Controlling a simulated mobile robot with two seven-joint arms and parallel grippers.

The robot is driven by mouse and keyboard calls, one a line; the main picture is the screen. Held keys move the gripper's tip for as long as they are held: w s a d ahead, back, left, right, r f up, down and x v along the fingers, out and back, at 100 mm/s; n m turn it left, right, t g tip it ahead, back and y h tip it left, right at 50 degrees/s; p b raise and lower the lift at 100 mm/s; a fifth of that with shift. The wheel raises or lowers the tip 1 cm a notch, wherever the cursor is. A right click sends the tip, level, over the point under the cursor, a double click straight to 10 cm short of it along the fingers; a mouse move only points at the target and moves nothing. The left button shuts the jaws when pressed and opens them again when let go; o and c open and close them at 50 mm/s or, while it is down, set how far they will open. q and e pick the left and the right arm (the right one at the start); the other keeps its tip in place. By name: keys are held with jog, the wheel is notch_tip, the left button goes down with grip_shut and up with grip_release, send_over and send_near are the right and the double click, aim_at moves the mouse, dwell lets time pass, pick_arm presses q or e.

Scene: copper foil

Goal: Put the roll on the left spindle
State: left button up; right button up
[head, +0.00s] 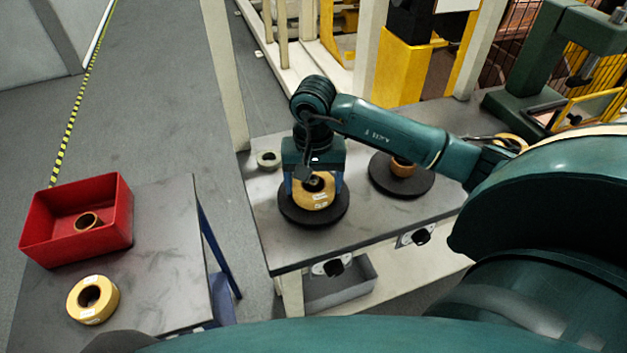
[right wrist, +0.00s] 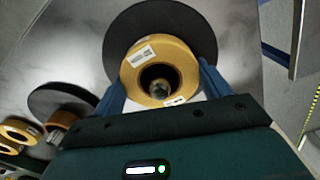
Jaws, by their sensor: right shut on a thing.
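The roll (head: 319,200) is a yellow-tan ring with white labels; it also shows in the right wrist view (right wrist: 136,76). My right gripper (head: 313,187) points down, its blue fingers shut on opposite sides of the roll. The roll is over the black disc (head: 297,217) of the left spindle. In the right wrist view a spindle post (right wrist: 158,88) shows inside the roll's hole. I cannot tell whether the roll touches the disc. The right spindle's black disc (head: 385,183) carries a brown core (head: 403,167). My left gripper is not in view.
A red bin (head: 62,235) with a brown core (head: 87,221) and another yellow roll (head: 79,306) are on the left table. A pale ring (head: 268,159) lies behind the left disc. Knobs (head: 333,267) are on the bench front. A green press (head: 527,75) stands back right.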

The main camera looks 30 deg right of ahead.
jog(key=o, duration=0.6)
jog(key=shift+f, duration=0.1)
jog(key=o, duration=0.4)
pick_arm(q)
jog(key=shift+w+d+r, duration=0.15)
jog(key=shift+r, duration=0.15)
pick_arm(e)
jog(key=shift+o, duration=0.2)
jog(key=shift+r+p, duration=0.35)
jog(key=shift+p, duration=0.05)
notch_tip(320, 180, up, 4)
jog(key=shift+w+r+b, duration=0.1)
jog(key=shift+r+b, duration=0.15)
jog(key=shift+b, duration=0.3)
notch_tip(320, 180, up, 6)
jog(key=shift+r, duration=0.15)
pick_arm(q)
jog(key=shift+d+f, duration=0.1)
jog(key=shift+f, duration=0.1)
pick_arm(e)
jog(key=shift+r, duration=0.45)
